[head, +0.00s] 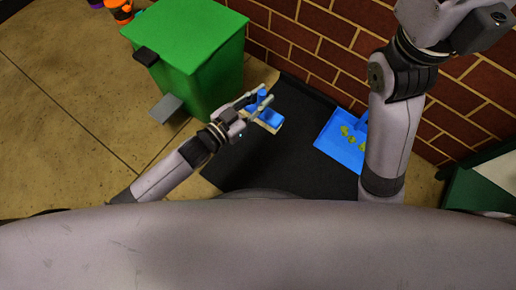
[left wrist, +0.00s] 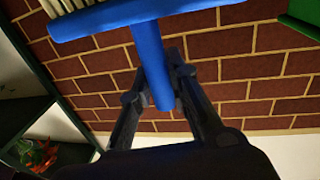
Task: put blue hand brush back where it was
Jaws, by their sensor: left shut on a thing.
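The blue hand brush (head: 270,116) has pale bristles and is held above the black mat (head: 240,165) in the head view. My left gripper (head: 262,97) is shut on its handle. In the left wrist view the handle of the brush (left wrist: 150,55) runs down between the fingers of my left gripper (left wrist: 170,78), and its wide head and bristles fill the upper left. A blue dustpan (head: 328,143) with several yellow-green bits in it lies on the mat to the right of the brush. My right arm crosses the right side; its fingers are not in view.
A green bin (head: 205,45) with a grey pedal (head: 166,108) stands left of the mat. A brick wall (head: 330,45) runs behind. A green-edged unit (head: 465,190) is at the right. Orange objects (head: 121,12) are at the top left. The tan floor at left is clear.

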